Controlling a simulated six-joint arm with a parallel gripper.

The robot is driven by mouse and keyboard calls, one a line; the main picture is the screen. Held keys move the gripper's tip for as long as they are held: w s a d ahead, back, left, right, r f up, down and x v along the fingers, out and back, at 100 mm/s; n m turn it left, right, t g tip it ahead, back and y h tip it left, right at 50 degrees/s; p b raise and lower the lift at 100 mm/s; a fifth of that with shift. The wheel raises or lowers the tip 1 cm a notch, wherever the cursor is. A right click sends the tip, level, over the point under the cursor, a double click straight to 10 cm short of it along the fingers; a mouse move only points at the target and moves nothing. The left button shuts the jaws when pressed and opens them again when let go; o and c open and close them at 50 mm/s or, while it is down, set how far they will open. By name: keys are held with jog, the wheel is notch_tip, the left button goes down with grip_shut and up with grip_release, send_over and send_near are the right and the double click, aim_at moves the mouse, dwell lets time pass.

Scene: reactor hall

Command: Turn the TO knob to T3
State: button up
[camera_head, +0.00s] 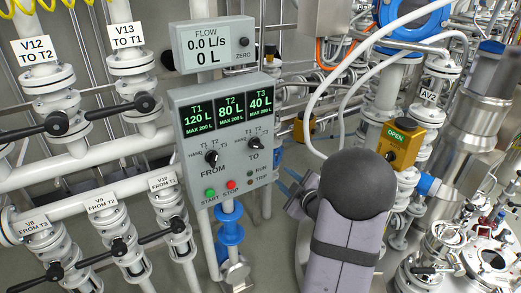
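The TO knob (254,143) is a small black knob at the right of the grey control panel (186,103), with T1, T2 and T3 marked around it. Its pointer is too small to read for certain. My gripper (288,183) is right of and below the knob, beside the panel's lower right edge and apart from the knob. Its two blue fingers look spread, with nothing seen between them. My grey arm hides what lies behind it at the lower middle.
The FROM knob (211,158) is left of the TO knob. A green START button (211,193) and a red STOP button (232,185) sit below. A flow meter (214,45) is above the panel. Valved pipes stand left; a white hose (312,105) curves behind my arm.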

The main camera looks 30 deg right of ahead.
aim_at(259, 147)
jog(key=w+a+r+n+t+y, duration=0.1)
jog(key=a+r+n+t+y, duration=0.1)
jog(key=r, duration=0.5)
jog(key=shift+w+a+r+n+t, duration=0.2)
jog(key=shift+a+n+t, duration=0.6)
jog(key=shift+a+n, duration=0.25)
jog(key=shift+w+d, duration=0.1)
jog(key=shift+w+p, duration=1.5)
jog(key=shift+w, duration=2.1)
grip_shut()
